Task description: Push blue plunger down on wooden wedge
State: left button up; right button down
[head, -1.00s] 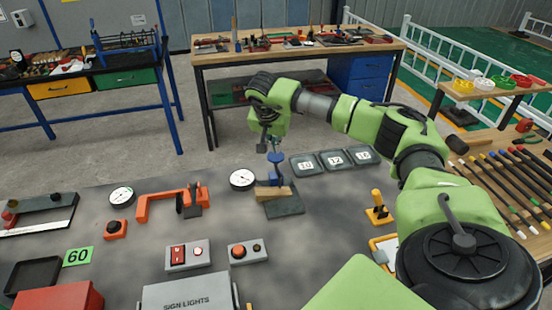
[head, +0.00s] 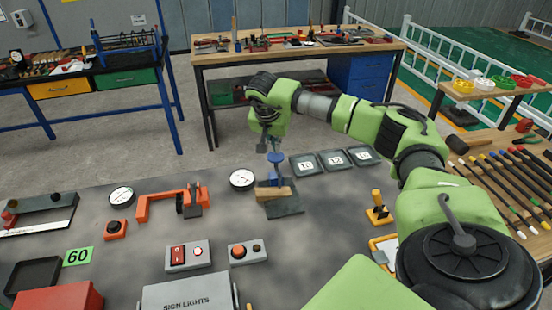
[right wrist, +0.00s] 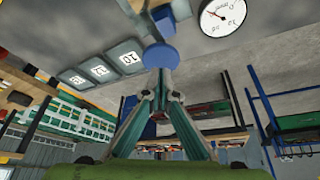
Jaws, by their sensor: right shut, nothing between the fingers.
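The blue plunger (head: 275,158) stands upright with its round blue cap on top, above the wooden wedge (head: 273,194) on a dark grey plate. My right gripper (head: 275,147) points down right above the cap, with its fingers shut and empty. In the right wrist view, the fingertips (right wrist: 162,72) meet at the blue plunger's cap (right wrist: 160,55); they look to be at or very near it, and I cannot tell whether they press on it. The wedge is hidden in that view. My left gripper is not in view.
A white dial gauge (head: 242,179) stands close to the left of the plunger. Several dark numbered blocks (head: 334,160) lie to its right. An orange clamp-like fixture (head: 170,203) and a grey switch box (head: 187,256) lie further left and nearer. The bench between is clear.

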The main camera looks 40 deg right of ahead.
aim_at(276, 157)
jog(key=shift+f+b, duration=1.05)
jog(key=shift+f, duration=0.7)
jog(key=shift+s+a+f, duration=0.1)
dwell(0.6)
notch_tip(276, 157, up, 2)
jog(key=shift+p, duration=0.8)
jog(key=shift+r+p, duration=1.9)
jog(key=shift+r, duration=0.7)
jog(key=shift+f, duration=0.1)
